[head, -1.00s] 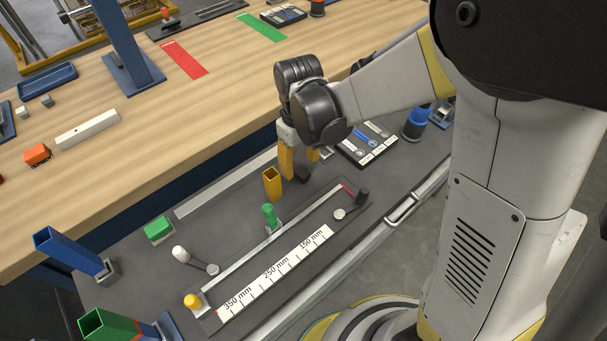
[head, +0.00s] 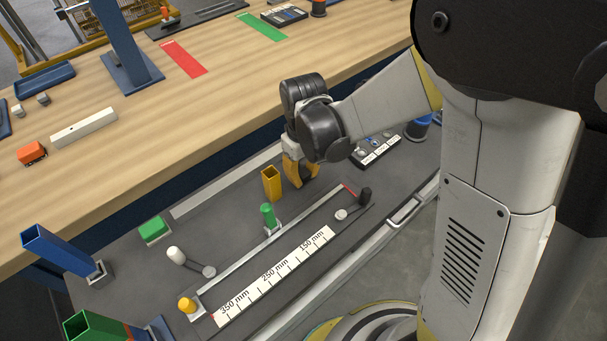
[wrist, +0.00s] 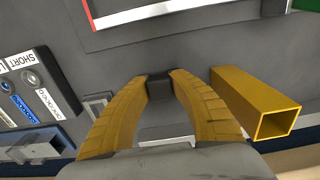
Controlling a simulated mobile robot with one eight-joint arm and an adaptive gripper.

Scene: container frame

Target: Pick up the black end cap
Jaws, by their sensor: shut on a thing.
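The black end cap (wrist: 159,88) is a small dark block between my fingertips in the wrist view. My gripper (wrist: 160,77) has its two yellow fingers closed on the cap's sides. In the head view my gripper (head: 301,180) points down low over the dark grey work surface, just right of a yellow square tube. There the fingers hide the cap. I cannot tell whether the cap still touches the surface.
The open yellow tube (head: 271,184) stands close beside my gripper; it also shows in the wrist view (wrist: 255,103). A measuring fixture with a scale (head: 274,272) and a green-topped clamp (head: 268,215) lie in front. A labelled black tray (head: 377,150) is behind right.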

